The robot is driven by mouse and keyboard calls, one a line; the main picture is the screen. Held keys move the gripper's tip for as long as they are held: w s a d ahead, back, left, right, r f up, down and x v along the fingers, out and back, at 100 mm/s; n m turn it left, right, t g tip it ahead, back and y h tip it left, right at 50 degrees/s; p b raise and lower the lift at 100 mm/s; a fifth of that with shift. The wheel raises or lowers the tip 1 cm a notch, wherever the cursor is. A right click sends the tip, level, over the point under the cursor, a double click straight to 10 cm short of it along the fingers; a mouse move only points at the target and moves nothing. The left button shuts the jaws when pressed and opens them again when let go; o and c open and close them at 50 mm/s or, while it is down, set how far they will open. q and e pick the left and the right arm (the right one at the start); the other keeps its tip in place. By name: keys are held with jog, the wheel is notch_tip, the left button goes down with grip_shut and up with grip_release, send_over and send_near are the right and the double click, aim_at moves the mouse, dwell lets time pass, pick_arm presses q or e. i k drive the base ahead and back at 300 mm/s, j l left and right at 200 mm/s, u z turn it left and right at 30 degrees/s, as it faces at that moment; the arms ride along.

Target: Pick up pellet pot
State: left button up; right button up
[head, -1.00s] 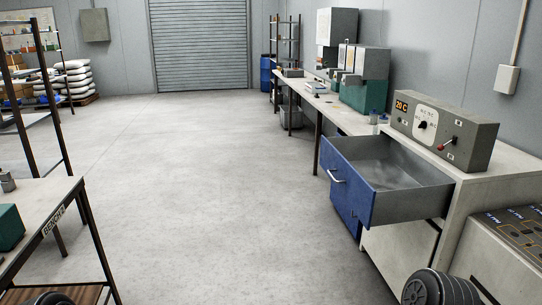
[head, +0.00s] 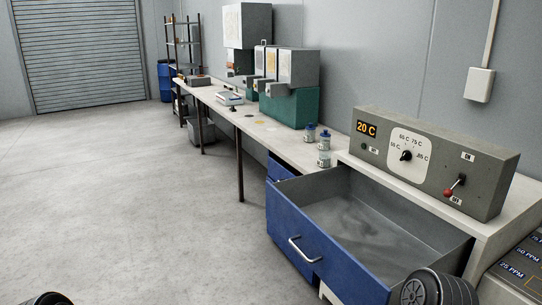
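Small clear containers with blue lids stand at the near end of the long bench, just behind the open drawer. One blue-lidded pot (head: 310,133) is at the back left, another (head: 325,141) is beside it. A small clear pot (head: 324,158) stands just in front of them. I cannot tell which one is the pellet pot. Neither gripper shows; only black ribbed parts of my arms are at the bottom edge, well in front of the pots.
An open blue-fronted drawer (head: 297,230) juts into the floor space and looks empty. A grey control box (head: 432,160) reading 20 C sits right of the pots. Green and grey machines (head: 290,107) stand farther along the bench (head: 262,126). Floor at left is clear.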

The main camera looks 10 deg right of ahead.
aim_at(324, 157)
jog(key=i+j+z, duration=0.75)
jog(key=i, duration=0.1)
